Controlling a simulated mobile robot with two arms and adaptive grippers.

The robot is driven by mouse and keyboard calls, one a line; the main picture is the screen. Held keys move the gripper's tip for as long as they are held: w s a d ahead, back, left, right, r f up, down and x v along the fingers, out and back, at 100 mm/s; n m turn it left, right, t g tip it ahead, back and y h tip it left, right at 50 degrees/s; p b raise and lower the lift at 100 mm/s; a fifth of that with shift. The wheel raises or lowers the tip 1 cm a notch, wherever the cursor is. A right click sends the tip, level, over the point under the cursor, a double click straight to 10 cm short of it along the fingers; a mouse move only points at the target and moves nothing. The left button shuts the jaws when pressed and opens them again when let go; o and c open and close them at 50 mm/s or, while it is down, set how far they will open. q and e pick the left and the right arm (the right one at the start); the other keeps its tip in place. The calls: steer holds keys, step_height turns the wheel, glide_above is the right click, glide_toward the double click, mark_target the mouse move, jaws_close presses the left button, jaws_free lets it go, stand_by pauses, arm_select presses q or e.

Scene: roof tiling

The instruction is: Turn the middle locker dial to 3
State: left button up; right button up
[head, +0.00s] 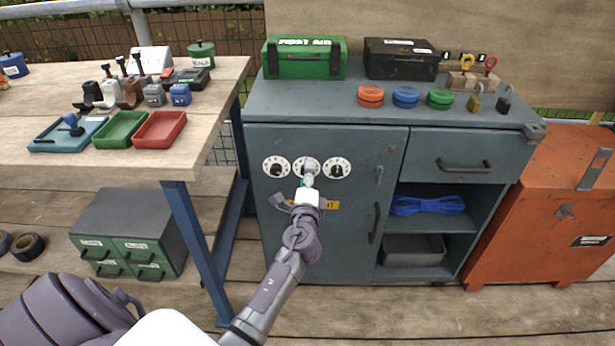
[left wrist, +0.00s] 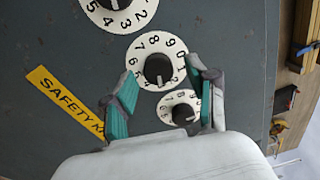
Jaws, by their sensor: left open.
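The middle dial (head: 308,162) is a white numbered disc with a black knob on the blue-grey locker door, partly hidden by my gripper in the head view. In the left wrist view, the middle dial (left wrist: 157,62) shows 7, 8, 9, 0 and 1 along its upper part. A small pale mark shows low on its knob; the number it points to cannot be read. My left gripper (head: 309,181) is open, also in the left wrist view (left wrist: 162,76), with its teal-padded fingers on either side of the middle knob. Contact cannot be told. My right gripper is not in view.
The left dial (head: 276,167) and right dial (head: 337,168) sit close on either side. A yellow safety label (head: 322,204) is below the dials. The door handle (head: 375,222) projects at the right. A wooden workbench (head: 60,162) stands left of the locker.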

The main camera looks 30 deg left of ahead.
arm_select(q)
steer(key=v, duration=1.2)
